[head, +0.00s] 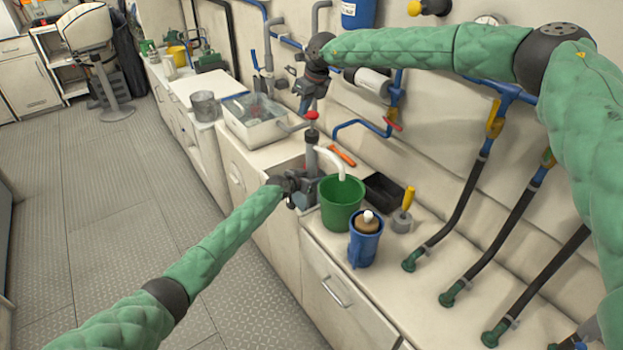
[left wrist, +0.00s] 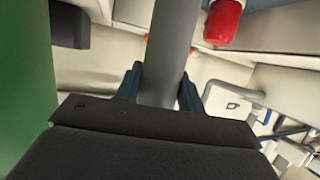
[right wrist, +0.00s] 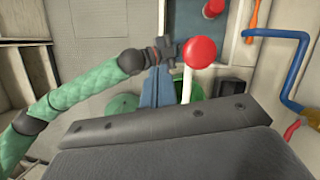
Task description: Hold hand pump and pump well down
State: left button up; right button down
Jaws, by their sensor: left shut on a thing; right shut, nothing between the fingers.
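The hand pump (head: 312,157) is a grey upright tube with a red knob (head: 311,115) on top. It stands at a sunken well (head: 287,167) in the counter. Its white spout (head: 332,157) curves over a green bucket (head: 341,205). My left gripper (head: 300,190) is shut around the pump's tube; the left wrist view shows the grey tube (left wrist: 168,50) between its fingers. My right gripper (head: 305,106) is shut and empty, pointing down just above and beside the knob. In the right wrist view, the red knob (right wrist: 200,52) lies right of the shut fingertips (right wrist: 158,72), not between them.
A blue container (head: 365,245) stands in front of the bucket, near a yellow-handled tool (head: 407,200). A black tray (head: 384,190) is behind. A sink-like basin (head: 254,118) lies left of the well. Blue pipes (head: 360,125) and black hoses (head: 465,200) run along the wall.

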jog(key=a, duration=0.6)
notch_tip(320, 180, up, 3)
jog(key=m+g+h, duration=0.2)
jog(key=h, duration=0.1)
send_over(312, 112)
jog(key=a, duration=0.1)
jog(key=shift+w+r, duration=0.15)
jog(key=shift+w, duration=0.25)
jog(key=shift+s+d+m, duration=0.3)
jog(key=shift+s+d, duration=0.15)
jog(key=shift+d, duration=0.05)
jog(key=shift+f, duration=2.55)
